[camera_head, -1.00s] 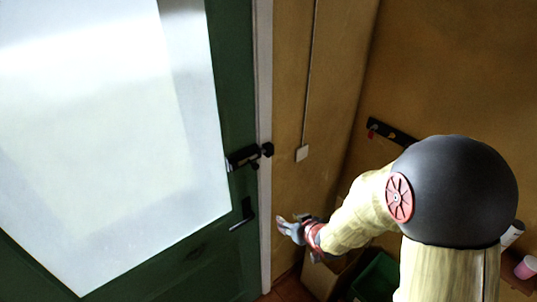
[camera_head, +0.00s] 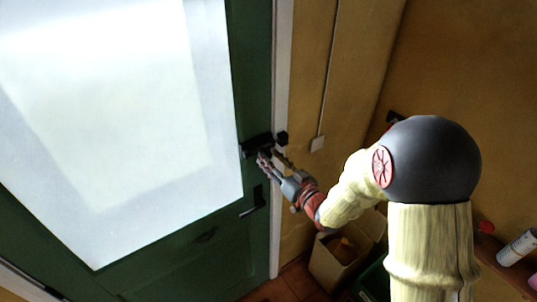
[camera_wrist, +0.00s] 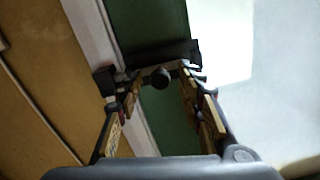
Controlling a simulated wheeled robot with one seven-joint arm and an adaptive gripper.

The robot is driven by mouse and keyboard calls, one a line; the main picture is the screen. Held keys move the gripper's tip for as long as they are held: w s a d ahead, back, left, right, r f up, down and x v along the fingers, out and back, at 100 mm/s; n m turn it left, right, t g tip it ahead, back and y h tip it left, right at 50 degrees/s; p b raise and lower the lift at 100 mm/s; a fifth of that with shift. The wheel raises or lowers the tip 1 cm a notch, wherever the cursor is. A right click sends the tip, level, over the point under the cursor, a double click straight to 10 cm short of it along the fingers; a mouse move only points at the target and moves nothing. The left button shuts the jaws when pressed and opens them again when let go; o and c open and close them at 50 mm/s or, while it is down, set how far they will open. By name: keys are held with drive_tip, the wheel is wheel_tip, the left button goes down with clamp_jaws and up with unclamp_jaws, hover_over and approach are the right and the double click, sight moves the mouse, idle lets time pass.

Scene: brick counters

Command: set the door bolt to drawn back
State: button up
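The black door bolt (camera_head: 257,145) is mounted on the green door (camera_head: 252,95) near its right edge, above the door handle (camera_head: 254,204). Its keeper (camera_head: 281,138) sits on the pale door frame. The gap between bolt and keeper is small, and I cannot clearly tell how far the rod reaches. My gripper (camera_head: 271,160) is just below the bolt in the head view. In the wrist view my gripper (camera_wrist: 160,88) has its fingers apart, with the round dark knob (camera_wrist: 159,78) of the bolt showing between them. Contact with the knob cannot be told.
The door has a large bright white pane (camera_head: 120,120). A shelf at right holds a white can (camera_head: 517,248).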

drive_tip(key=shift+x, duration=1)
drive_tip(key=shift+c, duration=1.2)
clamp_jaws()
